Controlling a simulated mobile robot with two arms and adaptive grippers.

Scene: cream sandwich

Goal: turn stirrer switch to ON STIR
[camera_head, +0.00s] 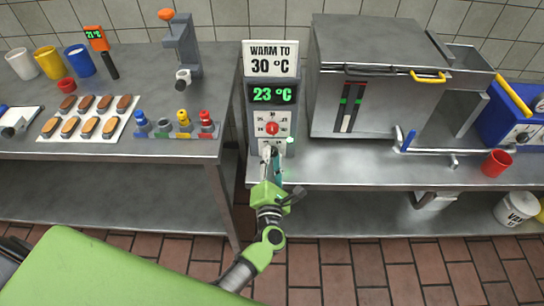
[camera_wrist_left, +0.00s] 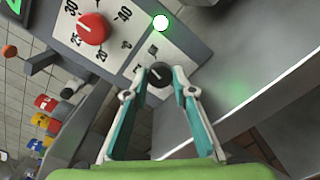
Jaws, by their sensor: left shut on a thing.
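The control box (camera_head: 254,92) stands at the left end of the right bench. Its small black stirrer switch (camera_wrist_left: 159,76) shows in the left wrist view, on a white panel below the red dial (camera_wrist_left: 92,28). A light line marks the switch; its label is too small to read. My left gripper (camera_wrist_left: 159,74) has its fingertips on either side of the switch, shut on it. In the head view the left gripper (camera_head: 271,151) reaches up to the lower front of the box and hides the switch. A green lamp (camera_wrist_left: 160,22) is lit beside the panel. My right gripper is out of view.
The display (camera_head: 272,95) reads 23 °C under a sign (camera_head: 270,59) saying WARM TO 30 °C. A large steel tank (camera_head: 375,100) stands right of the box. The left table (camera_head: 160,149) holds cups, a biscuit tray and coloured bottles. Bare bench lies below the tank.

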